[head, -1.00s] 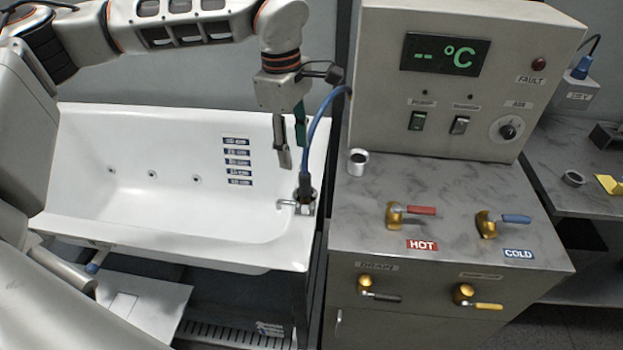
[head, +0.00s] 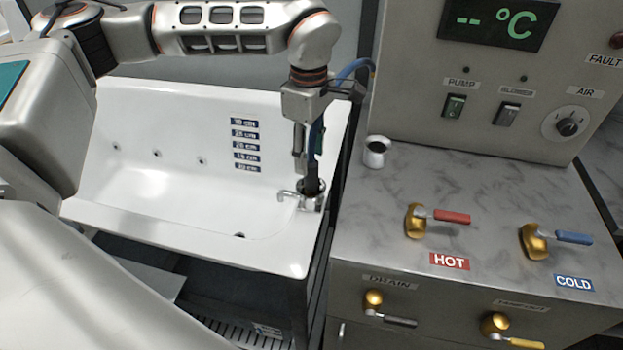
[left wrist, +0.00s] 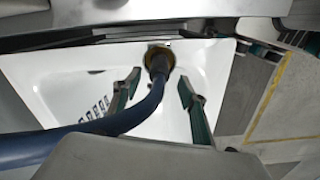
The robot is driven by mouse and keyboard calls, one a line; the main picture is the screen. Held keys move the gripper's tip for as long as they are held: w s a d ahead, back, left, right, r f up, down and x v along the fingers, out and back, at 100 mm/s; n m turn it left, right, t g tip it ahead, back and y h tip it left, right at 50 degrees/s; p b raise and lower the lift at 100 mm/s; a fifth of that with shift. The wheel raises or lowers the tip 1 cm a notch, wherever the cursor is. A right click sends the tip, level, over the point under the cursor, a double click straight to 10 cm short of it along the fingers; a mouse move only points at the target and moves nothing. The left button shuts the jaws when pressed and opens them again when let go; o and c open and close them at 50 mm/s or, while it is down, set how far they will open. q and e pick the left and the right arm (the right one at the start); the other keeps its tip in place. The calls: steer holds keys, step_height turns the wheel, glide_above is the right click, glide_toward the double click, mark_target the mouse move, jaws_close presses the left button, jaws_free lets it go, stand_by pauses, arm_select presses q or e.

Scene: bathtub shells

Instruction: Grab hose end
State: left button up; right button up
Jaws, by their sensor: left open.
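The blue hose (head: 352,70) arcs behind my left wrist and runs down to a dark hose end (head: 313,187). That end stands at the chrome fitting (head: 312,203) on the tub's right rim. My left gripper (head: 308,160) points down just above the hose end, open, with its fingers close to the hose. In the left wrist view the hose (left wrist: 110,122) comes in from the left, and its end (left wrist: 158,62) lies beyond and between the tips of the spread green-padded fingers (left wrist: 160,78). No contact shows. My right gripper is not in view.
The white bathtub (head: 180,195) lies below my left arm. To the right stands a control cabinet with a red hot lever (head: 452,216), a blue cold lever (head: 573,238) and a small metal cup (head: 376,152) on its top.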

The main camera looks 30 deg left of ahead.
mark_target(311, 179)
arm_select(q)
steer(key=f, duration=0.4)
steer(key=shift+d+f, duration=0.1)
steer(key=shift+d, duration=0.1)
jaws_close()
steer(key=shift+w+r, duration=0.1)
steer(key=shift+r, duration=0.1)
